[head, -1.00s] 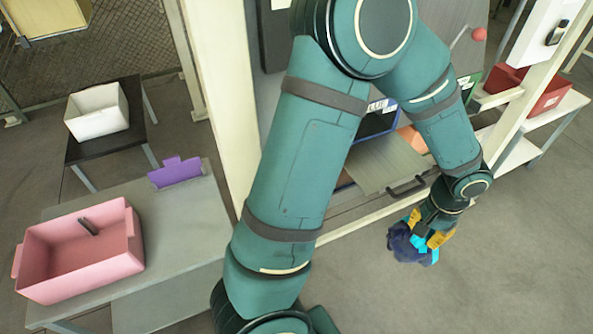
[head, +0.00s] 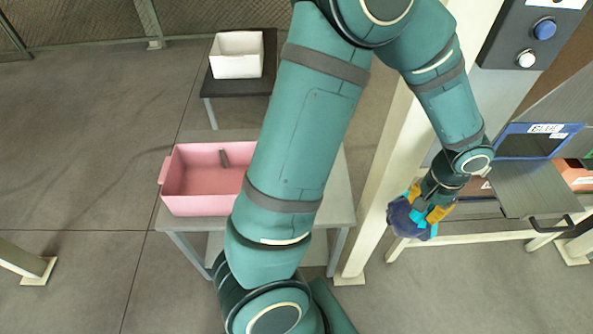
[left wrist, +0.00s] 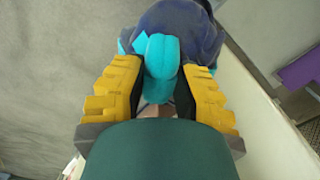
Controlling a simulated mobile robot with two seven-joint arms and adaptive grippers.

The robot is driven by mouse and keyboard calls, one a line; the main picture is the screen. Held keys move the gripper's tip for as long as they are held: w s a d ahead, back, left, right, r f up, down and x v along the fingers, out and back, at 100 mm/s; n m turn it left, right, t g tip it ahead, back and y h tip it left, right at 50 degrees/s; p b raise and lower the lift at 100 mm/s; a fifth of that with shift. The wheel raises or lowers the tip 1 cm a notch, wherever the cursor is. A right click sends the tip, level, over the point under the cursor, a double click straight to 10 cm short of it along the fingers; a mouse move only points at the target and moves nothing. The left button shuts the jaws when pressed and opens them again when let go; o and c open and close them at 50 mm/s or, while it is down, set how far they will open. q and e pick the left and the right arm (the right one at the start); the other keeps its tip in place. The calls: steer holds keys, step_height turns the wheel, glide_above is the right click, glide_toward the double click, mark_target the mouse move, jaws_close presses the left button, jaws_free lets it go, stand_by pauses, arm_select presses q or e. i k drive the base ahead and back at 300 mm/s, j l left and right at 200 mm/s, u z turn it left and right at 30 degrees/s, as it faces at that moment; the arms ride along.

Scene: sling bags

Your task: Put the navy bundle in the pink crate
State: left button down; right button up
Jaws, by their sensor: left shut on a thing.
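The navy bundle (head: 406,219) is a soft dark-blue lump with turquoise straps. My left gripper (head: 428,209), with yellow finger pads, is shut on it and holds it in the air to the right of the table. In the left wrist view the bundle (left wrist: 182,22) fills the top, and a turquoise strap lies between the fingers of the gripper (left wrist: 160,75). The pink crate (head: 200,205) stands on a grey table at left, and my arm hides its right end. A dark grey item lies inside against the back wall. My right gripper is not in view.
A cream post (head: 372,235) stands between the bundle and the grey table (head: 338,200). A white bin (head: 237,68) is on a dark stand behind. A rack with a blue-edged bin (head: 530,143) and a grey shelf (head: 530,190) is at right. A purple item (left wrist: 300,68) shows in the left wrist view.

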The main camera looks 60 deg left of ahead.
mark_target(206, 188)
steer(key=k+j+u, duration=0.15)
steer(key=j+u, duration=0.2)
steer(key=k+j+u, duration=0.1)
steer(key=j+u, duration=0.2)
steer(key=j, duration=0.15)
steer(key=j+u, duration=0.35)
steer(key=j, duration=0.1)
